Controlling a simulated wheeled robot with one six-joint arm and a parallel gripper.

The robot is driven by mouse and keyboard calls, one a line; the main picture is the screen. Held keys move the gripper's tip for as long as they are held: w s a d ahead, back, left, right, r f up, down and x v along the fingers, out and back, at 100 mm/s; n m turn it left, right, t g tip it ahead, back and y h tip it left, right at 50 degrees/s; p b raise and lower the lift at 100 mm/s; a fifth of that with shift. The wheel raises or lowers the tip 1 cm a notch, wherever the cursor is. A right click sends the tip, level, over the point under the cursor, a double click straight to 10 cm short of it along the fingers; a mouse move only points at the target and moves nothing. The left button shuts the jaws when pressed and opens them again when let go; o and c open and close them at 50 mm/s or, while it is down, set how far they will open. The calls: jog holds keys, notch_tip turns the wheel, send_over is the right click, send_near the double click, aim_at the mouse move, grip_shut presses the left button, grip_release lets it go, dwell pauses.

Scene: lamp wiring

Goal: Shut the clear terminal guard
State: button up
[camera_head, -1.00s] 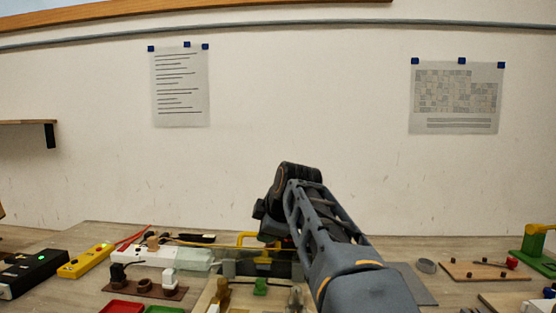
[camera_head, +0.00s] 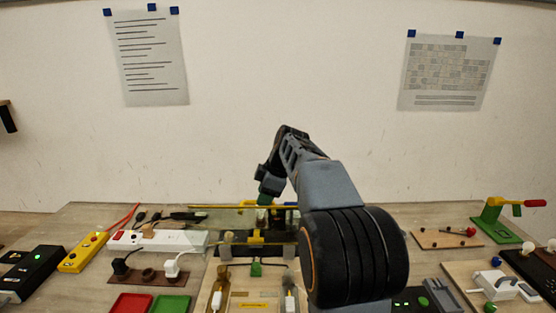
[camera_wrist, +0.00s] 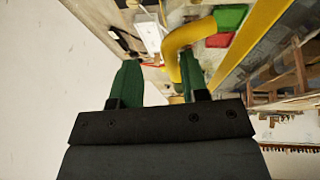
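The clear terminal guard (camera_head: 228,217) is a see-through panel with a yellow top edge. In the head view it stands raised behind the wiring board (camera_head: 235,300), its exact tilt hard to judge. My gripper (camera_head: 266,198) is at the right part of its top edge, partly hidden by my arm. In the wrist view my gripper's green fingers (camera_wrist: 156,68) are apart. The guard's curved yellow handle (camera_wrist: 190,38) reaches between them, close to the right finger, with a gap to the left one. Contact is unclear. The yellow edge (camera_wrist: 254,42) runs beyond on the right.
A white power strip (camera_head: 165,240), a yellow strip (camera_head: 83,252) and a black box (camera_head: 32,270) stand on the left. Red (camera_head: 130,304) and green (camera_head: 170,304) trays lie in front. A green stand with a red-tipped lever (camera_head: 497,220) is at right.

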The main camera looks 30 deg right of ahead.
jog(key=v, duration=0.4)
jog(key=shift+w+d+r, duration=0.2)
jog(key=shift+w, duration=0.1)
jog(key=shift+c, duration=0.3)
